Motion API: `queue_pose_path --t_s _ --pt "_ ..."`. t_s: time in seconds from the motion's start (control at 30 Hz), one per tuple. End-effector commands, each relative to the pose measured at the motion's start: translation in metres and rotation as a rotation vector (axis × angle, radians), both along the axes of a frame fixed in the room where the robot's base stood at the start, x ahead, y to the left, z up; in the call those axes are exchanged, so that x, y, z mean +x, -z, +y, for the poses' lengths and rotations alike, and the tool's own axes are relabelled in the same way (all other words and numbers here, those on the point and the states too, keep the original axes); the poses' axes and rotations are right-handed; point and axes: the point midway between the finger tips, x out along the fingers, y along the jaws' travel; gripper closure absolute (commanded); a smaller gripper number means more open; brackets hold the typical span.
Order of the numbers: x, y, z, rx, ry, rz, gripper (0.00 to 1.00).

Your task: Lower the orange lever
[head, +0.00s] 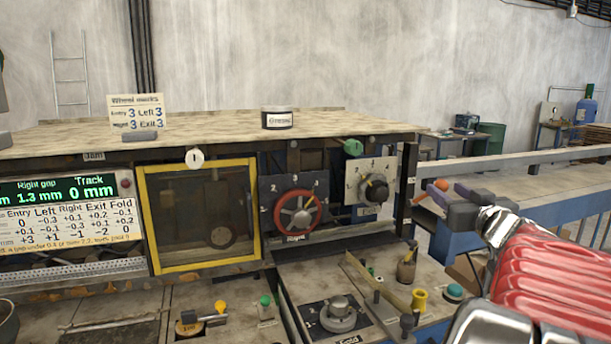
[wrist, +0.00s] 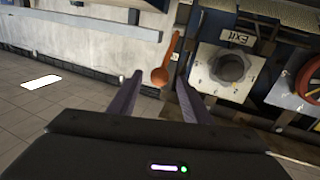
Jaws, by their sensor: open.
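The orange lever (wrist: 168,58) shows in the wrist view as an orange arm with a round knob at its near end. In that view the knob appears between the two fingertips of my gripper (wrist: 160,79), with gaps on both sides. I cannot tell how far the knob is in depth from the fingers. In the head view the orange knob (head: 441,185) shows beside the fingertips of my gripper (head: 447,193), at the right end of the machine. My gripper is open and holds nothing.
A dial plate marked Exit (wrist: 228,68) sits close to the right of the lever in the wrist view. The head view shows a red handwheel (head: 300,212), a green knob (head: 353,147) and a yellow-framed window (head: 200,217). A blue-sided conveyor (head: 540,190) runs off to the right.

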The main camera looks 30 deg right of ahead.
Motion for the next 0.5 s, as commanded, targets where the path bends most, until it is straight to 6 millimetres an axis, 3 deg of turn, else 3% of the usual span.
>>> queue_pose_path --t_s 0.5 --pt "0.062 0.001 -0.034 0.000 0.001 0.001 0.56"
